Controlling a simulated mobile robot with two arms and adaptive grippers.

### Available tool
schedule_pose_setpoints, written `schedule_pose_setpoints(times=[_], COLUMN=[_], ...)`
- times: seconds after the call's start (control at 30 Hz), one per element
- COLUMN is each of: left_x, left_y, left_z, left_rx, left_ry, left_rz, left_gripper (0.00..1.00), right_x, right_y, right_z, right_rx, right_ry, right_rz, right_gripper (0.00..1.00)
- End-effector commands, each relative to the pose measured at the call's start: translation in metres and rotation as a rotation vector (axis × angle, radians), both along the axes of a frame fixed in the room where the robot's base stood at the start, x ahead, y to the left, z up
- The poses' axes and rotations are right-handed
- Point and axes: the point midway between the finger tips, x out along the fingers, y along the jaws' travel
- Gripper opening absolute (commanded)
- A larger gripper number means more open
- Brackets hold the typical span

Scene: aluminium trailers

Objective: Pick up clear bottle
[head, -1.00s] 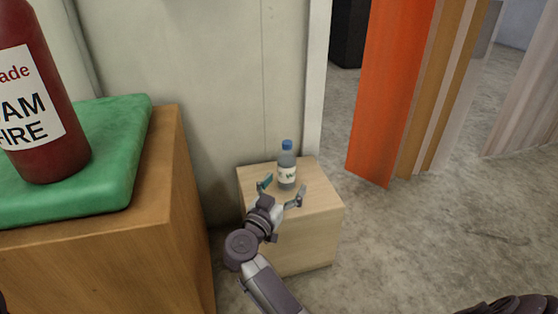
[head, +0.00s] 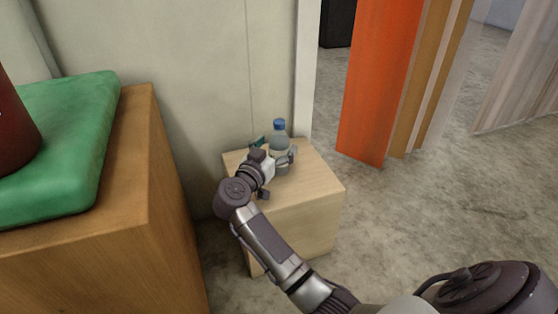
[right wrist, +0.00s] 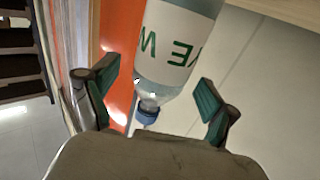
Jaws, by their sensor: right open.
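The clear bottle (head: 280,143) has a blue cap and a white label and stands upright on a small light wooden box (head: 308,198). My right gripper (head: 275,150) is open at the bottle, one finger on each side of it in the head view, and hides its lower part. In the right wrist view the bottle (right wrist: 170,60) shows upside down, between the two green-padded fingertips of my right gripper (right wrist: 157,92). Gaps show between the bottle and both pads. My left gripper is not in view.
A larger wooden box (head: 110,235) stands at the left with a green cushion (head: 75,150) and a dark red bottle (head: 12,135) on it. A pale wall (head: 180,70) rises behind. Orange (head: 375,80) and brown panels stand at the right, with open concrete floor before them.

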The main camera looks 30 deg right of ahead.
Motion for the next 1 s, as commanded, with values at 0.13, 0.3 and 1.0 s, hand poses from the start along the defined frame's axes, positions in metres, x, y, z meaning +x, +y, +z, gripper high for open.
schedule_pose_setpoints(times=[0.13,0.3,1.0], left_x=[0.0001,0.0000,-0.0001], left_y=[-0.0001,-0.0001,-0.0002], left_z=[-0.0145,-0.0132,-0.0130], left_rx=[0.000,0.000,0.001], left_ry=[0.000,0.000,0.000], left_rz=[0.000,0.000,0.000], left_gripper=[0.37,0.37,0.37], right_x=[0.0075,0.0085,0.0083], right_y=[-0.0135,-0.0151,-0.0147], right_z=[-0.0013,0.0008,0.0016], right_rx=[-0.001,0.000,-0.001], right_ry=[-0.002,0.000,-0.002], right_rz=[-0.001,0.000,0.000], right_gripper=[0.86,0.86,0.08])
